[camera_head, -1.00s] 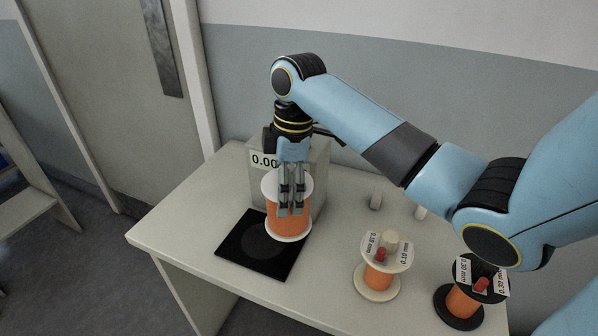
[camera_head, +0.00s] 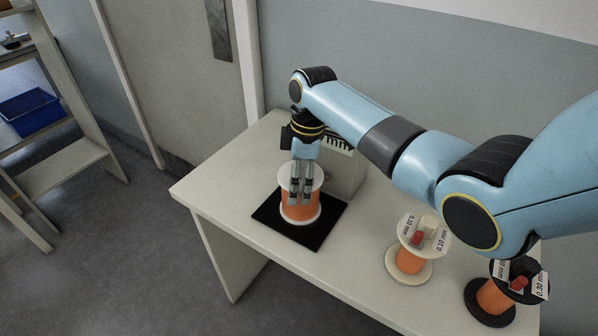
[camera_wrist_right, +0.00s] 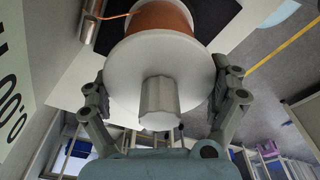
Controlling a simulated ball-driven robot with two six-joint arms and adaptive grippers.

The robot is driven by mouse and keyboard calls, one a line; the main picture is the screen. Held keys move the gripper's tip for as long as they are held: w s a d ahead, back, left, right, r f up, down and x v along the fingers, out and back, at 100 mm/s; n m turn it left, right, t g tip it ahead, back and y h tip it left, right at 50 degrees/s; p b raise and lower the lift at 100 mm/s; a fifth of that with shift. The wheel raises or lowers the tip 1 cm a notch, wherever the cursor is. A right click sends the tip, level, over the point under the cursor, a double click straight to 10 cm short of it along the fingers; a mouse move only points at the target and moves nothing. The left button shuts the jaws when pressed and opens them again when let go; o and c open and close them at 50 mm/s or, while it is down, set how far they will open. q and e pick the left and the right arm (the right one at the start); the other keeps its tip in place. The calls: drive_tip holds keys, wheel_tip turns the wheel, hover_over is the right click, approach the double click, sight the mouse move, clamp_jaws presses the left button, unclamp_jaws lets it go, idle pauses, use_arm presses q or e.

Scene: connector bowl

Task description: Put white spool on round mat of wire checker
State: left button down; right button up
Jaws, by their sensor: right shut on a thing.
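The white spool (camera_head: 300,211), wound with orange wire, is upright over the middle of the black square pad (camera_head: 318,236) of the wire checker (camera_head: 347,176). My right gripper (camera_head: 300,196) points down and is shut on the spool. In the right wrist view, the white flange and hub of the spool (camera_wrist_right: 158,100) lie between the two fingers. The round mat is hidden beneath the spool in the head view. I cannot tell whether the spool touches it. The checker's display (camera_wrist_right: 12,95) shows at the left of the wrist view. My left gripper is out of view.
A beige spool (camera_head: 408,262) and a black spool (camera_head: 492,299), both with orange wire and labels, stand at the right of the table (camera_head: 235,185). The table's front left is clear. A shelf with a blue bin (camera_head: 32,108) stands far left.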

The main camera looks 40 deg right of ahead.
drive_tip(key=o, duration=1.4)
drive_tip(key=shift+c, duration=0.2)
drive_tip(key=r, duration=0.8)
drive_tip(key=s+d+r, duration=0.1)
drive_tip(key=r, duration=0.3)
drive_tip(key=shift+d, duration=0.1)
